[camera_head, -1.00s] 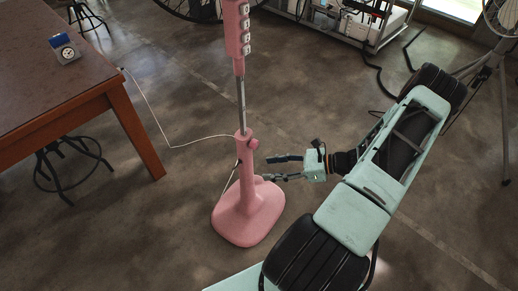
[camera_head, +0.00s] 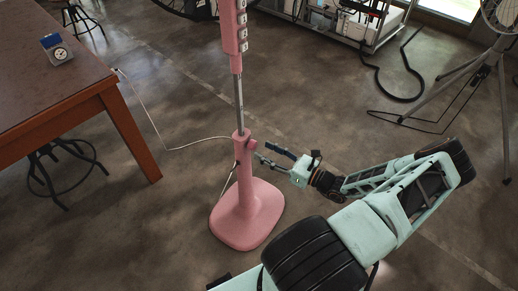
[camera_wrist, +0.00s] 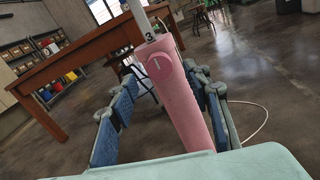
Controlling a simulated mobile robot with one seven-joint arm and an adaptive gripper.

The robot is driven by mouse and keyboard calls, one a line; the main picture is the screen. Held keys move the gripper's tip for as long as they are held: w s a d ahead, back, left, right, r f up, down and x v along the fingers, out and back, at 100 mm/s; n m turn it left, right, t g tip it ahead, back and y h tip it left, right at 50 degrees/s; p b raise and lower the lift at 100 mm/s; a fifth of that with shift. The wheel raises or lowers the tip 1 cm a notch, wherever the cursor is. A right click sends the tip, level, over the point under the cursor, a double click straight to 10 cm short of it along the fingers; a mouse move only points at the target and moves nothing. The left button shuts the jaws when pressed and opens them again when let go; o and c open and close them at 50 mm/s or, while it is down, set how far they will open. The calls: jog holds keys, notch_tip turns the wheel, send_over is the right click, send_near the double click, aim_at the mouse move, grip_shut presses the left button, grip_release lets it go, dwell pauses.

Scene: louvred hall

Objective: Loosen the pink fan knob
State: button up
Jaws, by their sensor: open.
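The pink fan knob (camera_head: 253,144) sticks out from the right side of the pink stand (camera_head: 246,195), near the top of its lower tube. In the wrist view the round knob (camera_wrist: 160,67) faces me, with a pale line mark on it. My gripper (camera_head: 266,152) is open, just right of the knob and slightly below it. In the wrist view its blue-padded fingers (camera_wrist: 162,78) stand on either side of the pink tube, with the knob between their tips. I see no finger touching the knob.
A brown table (camera_head: 60,90) stands at the left with a small blue-framed dial (camera_head: 58,50) on it. A white cord (camera_head: 160,130) runs between the table and stand. A tripod (camera_head: 480,75) stands at the right. Floor around the pink base is clear.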

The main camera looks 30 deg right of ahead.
aim_at(255, 146)
jog(key=shift+x, duration=1.7)
jog(key=c, duration=1.2)
jog(key=shift+o, duration=0.2)
